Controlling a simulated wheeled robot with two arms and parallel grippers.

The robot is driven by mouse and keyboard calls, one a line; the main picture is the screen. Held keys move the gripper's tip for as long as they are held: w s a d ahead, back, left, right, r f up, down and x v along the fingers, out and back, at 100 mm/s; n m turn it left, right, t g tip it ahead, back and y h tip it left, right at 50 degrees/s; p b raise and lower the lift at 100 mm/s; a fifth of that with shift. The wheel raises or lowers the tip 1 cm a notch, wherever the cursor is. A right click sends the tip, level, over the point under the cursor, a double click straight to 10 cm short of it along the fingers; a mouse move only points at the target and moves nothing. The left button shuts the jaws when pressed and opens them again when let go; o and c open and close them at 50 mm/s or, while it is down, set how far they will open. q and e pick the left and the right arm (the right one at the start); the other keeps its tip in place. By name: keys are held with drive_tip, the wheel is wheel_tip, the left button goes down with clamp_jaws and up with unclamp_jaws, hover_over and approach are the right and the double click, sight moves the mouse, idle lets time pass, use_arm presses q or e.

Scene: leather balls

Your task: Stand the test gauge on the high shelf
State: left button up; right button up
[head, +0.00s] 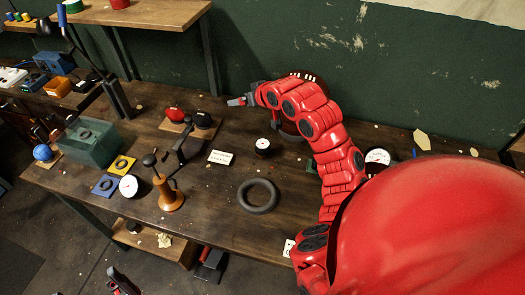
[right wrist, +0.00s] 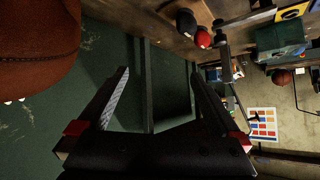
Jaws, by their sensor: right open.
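Several round white-faced gauges show in the head view, and I cannot tell which is the test gauge. One gauge (head: 128,186) is at the table's left front, a small dark-bodied one (head: 262,147) stands mid-table, and another (head: 377,156) is at the right, partly hidden by my arm. The raised wooden shelf (head: 160,13) is at the upper left. My right gripper (head: 240,101) is over the back of the table, apart from the gauges; its fingers are spread and empty in the right wrist view (right wrist: 160,80). My left gripper (head: 122,283) shows only partly at the bottom edge.
A brown laced ball (right wrist: 35,45) is close beside my right gripper. Shelf posts (head: 209,60) rise at the back.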

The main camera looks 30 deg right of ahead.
drive_tip(key=s+d+f+g+h, duration=0.1)
drive_tip(key=s+d+f+g, duration=0.15)
drive_tip(key=s+g, duration=0.65)
drive_tip(key=t+b, duration=0.3)
drive_tip(key=b, duration=0.1)
approach(263, 144)
drive_tip(key=x, duration=0.4)
drive_tip(key=shift+d+f, duration=0.2)
drive_tip(key=shift+f, duration=0.1)
drive_tip(key=shift+w+f, duration=0.1)
drive_tip(key=shift+f, duration=0.15)
drive_tip(key=p+x, duration=0.1)
drive_tip(key=x, duration=0.2)
drive_tip(key=p+x, duration=0.1)
drive_tip(key=shift+w+a+f+p, duration=0.2)
drive_tip(key=shift+a+f+p, duration=0.1)
drive_tip(key=shift+p, duration=0.05)
drive_tip(key=shift+w+f, duration=0.15)
drive_tip(key=shift+f, duration=0.15)
drive_tip(key=shift+c, duration=0.2)
clamp_jaws()
